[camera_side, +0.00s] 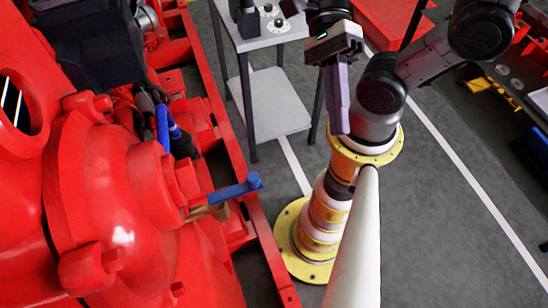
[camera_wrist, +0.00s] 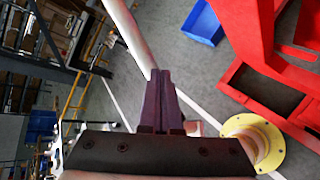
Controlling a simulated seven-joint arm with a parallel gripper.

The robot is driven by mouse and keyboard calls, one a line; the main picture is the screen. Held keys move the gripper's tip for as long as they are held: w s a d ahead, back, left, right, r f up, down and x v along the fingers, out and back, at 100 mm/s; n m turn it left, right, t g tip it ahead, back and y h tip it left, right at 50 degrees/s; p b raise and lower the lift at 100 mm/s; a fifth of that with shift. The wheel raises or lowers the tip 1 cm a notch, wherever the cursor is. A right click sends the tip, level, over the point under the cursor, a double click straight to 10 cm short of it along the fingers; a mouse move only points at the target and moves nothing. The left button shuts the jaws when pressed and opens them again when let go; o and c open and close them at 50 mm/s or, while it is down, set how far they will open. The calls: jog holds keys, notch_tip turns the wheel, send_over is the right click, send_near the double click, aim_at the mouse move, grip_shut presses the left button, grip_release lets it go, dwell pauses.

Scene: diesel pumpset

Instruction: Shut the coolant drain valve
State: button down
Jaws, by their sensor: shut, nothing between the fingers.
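The coolant drain valve has a blue lever handle (camera_side: 235,190) and a small brass body (camera_side: 207,211) on the side of the red engine in the side view. The handle points right, away from the engine, and lies roughly along the body. My gripper (camera_side: 340,131) is to the right of the valve and above the floor, apart from the handle. Its purple fingers are together and hold nothing. In the wrist view my gripper (camera_wrist: 159,72) also shows with the fingers together, and I cannot make out the valve there.
The red engine (camera_side: 110,190) fills the left, with a red base rail (camera_side: 262,245) along its edge. A grey table (camera_side: 270,105) stands behind. A white pipe (camera_side: 358,245) and a yellow-flanged column (camera_side: 290,262) stand right of the valve. A blue bin (camera_wrist: 203,24) shows in the wrist view.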

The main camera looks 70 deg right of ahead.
aim_at(235, 190)
jog(key=shift+w+a+r+m+y, duration=0.3)
jog(key=shift+w+a+m+y, duration=0.25)
jog(key=shift+m+y, duration=0.75)
jog(key=shift+w+a+r+m+y, duration=0.35)
jog(key=shift+w+m+y, duration=0.4)
jog(key=shift+m, duration=0.95)
jog(key=shift+w+a+r+m+y, duration=0.3)
jog(key=shift+w+a+m+y, duration=0.2)
jog(key=shift+m+y, duration=0.8)
jog(key=shift+a+h, duration=0.1)
jog(key=shift+h, duration=0.15)
jog(key=a, duration=0.9)
jog(key=shift+w, duration=0.35)
jog(key=shift+w+d+n+g+h, duration=0.15)
jog(key=shift+w+n+g+h, duration=0.15)
jog(key=shift+g, duration=0.3)
jog(key=shift+w+d+n+g+h, duration=0.1)
jog(key=shift+w+n+g+h, duration=0.15)
jog(key=shift+g, duration=0.35)
